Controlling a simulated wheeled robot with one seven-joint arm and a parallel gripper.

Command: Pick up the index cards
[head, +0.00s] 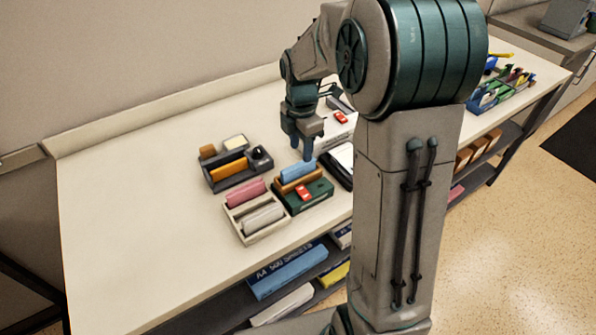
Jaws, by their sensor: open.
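My gripper (302,147) points down over the worktable, directly above or just behind a blue block-like item (297,172). Its fingers are small in view and partly overlap the blue item's top, and I cannot tell whether they touch it. The blue item stands in a brown holder (302,182) on a green tray (317,193), with a red item (303,193) in front.
Left of the gripper are a dark tray (238,184) with an orange item and a white tray (264,231) with pink and grey rolls. A black-edged clipboard-like item (341,165) lies right, partly behind my arm. The table's left (130,200) is clear. A shelf below holds packs.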

